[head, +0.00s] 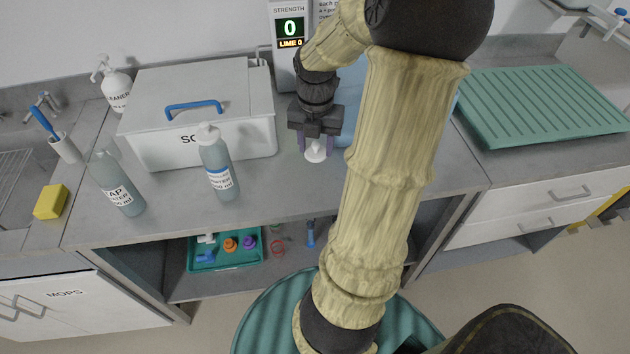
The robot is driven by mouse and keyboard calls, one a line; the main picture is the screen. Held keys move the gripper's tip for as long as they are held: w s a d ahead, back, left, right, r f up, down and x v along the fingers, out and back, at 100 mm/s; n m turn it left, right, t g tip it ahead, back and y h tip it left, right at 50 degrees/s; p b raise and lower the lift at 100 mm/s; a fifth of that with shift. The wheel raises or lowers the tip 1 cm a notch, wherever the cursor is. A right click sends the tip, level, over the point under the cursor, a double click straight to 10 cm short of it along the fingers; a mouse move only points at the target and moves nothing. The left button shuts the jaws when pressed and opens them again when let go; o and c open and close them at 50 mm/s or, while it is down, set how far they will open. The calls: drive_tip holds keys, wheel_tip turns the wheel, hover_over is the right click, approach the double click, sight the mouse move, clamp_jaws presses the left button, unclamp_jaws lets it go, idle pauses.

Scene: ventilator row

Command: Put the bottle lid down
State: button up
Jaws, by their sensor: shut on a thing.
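My gripper (316,148) hangs over the counter, just right of the white box. It is shut on a white bottle lid (315,153), which shows between and below the fingers. I cannot tell whether the lid touches the counter (275,190). A clear grey bottle (218,170) with a white top and a blue-banded label stands in front of the box. Another grey bottle (116,187) labelled SOAP, at least in part, stands to its left; no white lid shows on it.
A white box (148,104) with a blue handle and a white spray bottle (115,88) stand at the back left. A yellow sponge (51,202) lies near the sink. A green ridged tray (545,100) is at right. A shelf below holds a teal tray (227,262). Counter in front of my gripper is clear.

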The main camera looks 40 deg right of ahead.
drive_tip(key=b, duration=0.2)
hover_over(316, 182)
drive_tip(key=f, duration=0.6)
drive_tip(key=shift+w+f, duration=0.2)
drive_tip(key=shift+s, duration=0.1)
drive_tip(key=shift+s, duration=0.1)
drive_tip(key=shift+f, duration=0.1)
drive_tip(key=shift+f+b, duration=0.7)
drive_tip(key=shift+f, duration=1)
drive_tip(key=shift+f, duration=0.15)
drive_tip(key=o, duration=0.9)
drive_tip(key=shift+o, duration=0.2)
